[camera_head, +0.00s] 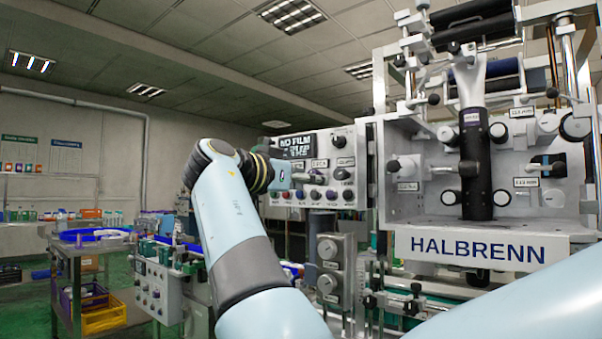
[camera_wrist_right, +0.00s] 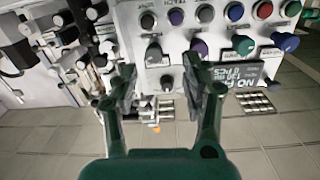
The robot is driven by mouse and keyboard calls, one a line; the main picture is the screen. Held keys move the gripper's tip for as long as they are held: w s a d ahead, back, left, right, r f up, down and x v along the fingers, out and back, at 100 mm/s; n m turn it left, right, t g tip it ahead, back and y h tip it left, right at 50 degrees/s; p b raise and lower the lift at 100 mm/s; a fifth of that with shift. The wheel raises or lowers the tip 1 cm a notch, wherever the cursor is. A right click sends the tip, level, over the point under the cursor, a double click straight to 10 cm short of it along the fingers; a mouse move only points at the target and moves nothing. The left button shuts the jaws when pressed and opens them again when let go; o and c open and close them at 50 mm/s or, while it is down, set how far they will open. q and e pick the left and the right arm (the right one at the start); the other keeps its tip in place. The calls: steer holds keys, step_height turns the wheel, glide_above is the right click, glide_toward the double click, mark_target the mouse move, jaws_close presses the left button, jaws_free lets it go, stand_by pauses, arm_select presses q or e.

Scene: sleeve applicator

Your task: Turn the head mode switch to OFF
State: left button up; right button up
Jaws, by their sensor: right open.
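The grey control panel (camera_head: 318,172) hangs left of the labelling machine and carries a dark display (camera_head: 297,144). It also shows upside down in the right wrist view (camera_wrist_right: 220,25). My right gripper (camera_wrist_right: 160,68) is open and empty, its fingers pointing at the panel. A black knob (camera_wrist_right: 153,52) shows in the gap between the fingertips, apart from them. The small labels are too blurred to tell which knob is the head mode switch. My wrist hides part of the panel in the head view. My left gripper is not in view.
The HALBRENN machine (camera_head: 477,248) stands right of the panel with projecting knobs and rollers. A conveyor unit (camera_head: 158,290) stands lower left.

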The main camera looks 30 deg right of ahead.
steer(key=m, duration=0.1)
glide_toward(335, 141)
steer(key=s+a, duration=0.1)
steer(key=p+x, duration=0.2)
steer(key=x, duration=0.7)
steer(key=shift+w, duration=0.25)
steer(key=shift+w+d, duration=0.25)
steer(key=shift+d, duration=0.35)
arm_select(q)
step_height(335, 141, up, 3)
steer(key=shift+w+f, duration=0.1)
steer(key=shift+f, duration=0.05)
arm_select(e)
steer(key=shift+t, duration=0.3)
jaws_close()
